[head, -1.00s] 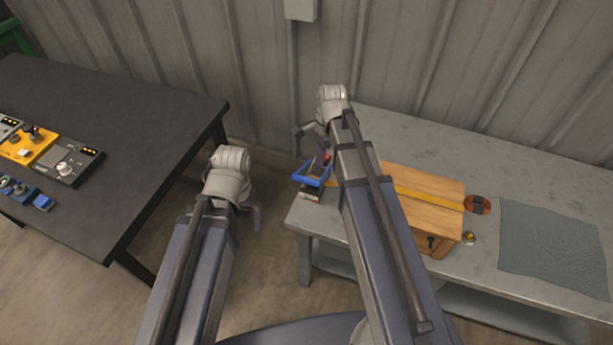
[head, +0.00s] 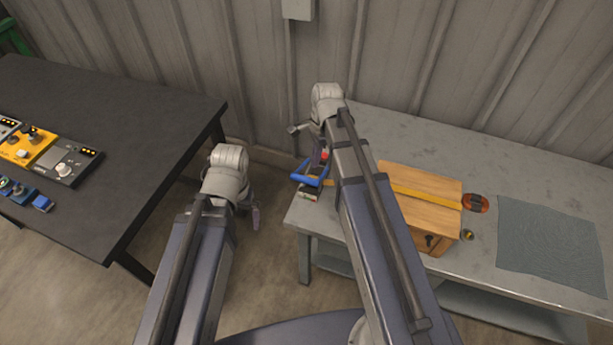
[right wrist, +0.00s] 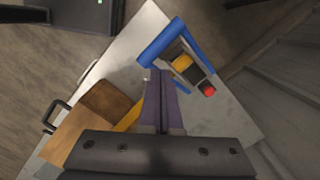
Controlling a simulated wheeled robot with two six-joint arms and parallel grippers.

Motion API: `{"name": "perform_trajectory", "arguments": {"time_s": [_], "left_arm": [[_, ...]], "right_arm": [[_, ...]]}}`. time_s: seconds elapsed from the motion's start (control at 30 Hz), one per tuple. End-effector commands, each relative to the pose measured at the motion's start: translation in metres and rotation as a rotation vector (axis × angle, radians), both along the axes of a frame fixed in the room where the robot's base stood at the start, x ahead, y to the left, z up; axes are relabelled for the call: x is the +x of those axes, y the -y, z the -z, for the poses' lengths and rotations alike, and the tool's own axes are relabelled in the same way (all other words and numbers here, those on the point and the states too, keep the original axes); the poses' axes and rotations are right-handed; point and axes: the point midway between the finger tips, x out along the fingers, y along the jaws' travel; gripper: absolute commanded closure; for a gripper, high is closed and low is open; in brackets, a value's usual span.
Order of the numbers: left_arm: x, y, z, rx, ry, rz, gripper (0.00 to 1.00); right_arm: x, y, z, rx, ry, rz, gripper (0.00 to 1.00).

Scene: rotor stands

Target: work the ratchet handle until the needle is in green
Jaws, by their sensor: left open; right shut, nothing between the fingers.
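The ratchet device stands at the left end of the grey table, with a blue handle frame (head: 309,178) and a red knob (head: 324,155). In the right wrist view the blue handle (right wrist: 163,42) is a bent bar beside a yellow part (right wrist: 183,62) and the red knob (right wrist: 208,90). My right gripper (right wrist: 162,76) is shut and empty, its tips close beside the blue handle; I cannot tell if they touch. In the head view my right gripper (head: 318,155) is partly hidden by its arm. My left gripper (head: 255,218) is open and empty, over the floor gap. I cannot read a needle.
A wooden box (head: 425,205) with a yellow strip stands right of my right arm on the grey table (head: 385,125). An orange-brown object (head: 475,202), a small round item (head: 468,235) and a cloth (head: 548,245) lie farther right. A dark table (head: 110,130) with control panels is left.

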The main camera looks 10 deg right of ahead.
Motion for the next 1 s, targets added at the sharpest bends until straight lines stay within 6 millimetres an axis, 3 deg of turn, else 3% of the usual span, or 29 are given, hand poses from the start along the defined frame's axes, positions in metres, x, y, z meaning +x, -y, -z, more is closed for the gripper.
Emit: {"name": "perform_trajectory", "arguments": {"time_s": [0.13,0.53,0.77,1.0], "left_arm": [[0.000,0.000,-0.021,0.000,0.000,0.001,0.00],[0.000,0.000,-0.017,0.000,0.000,0.001,0.00],[0.000,0.000,-0.004,0.000,0.000,0.000,0.00],[0.000,0.000,0.025,0.000,0.000,0.000,0.00]], "right_arm": [[-0.003,-0.015,-0.021,-0.004,-0.001,0.000,1.00],[-0.003,-0.017,-0.017,-0.004,-0.001,0.004,1.00],[-0.003,-0.019,-0.004,-0.004,-0.001,0.004,1.00],[-0.004,-0.021,0.025,-0.004,-0.001,0.003,1.00]]}}
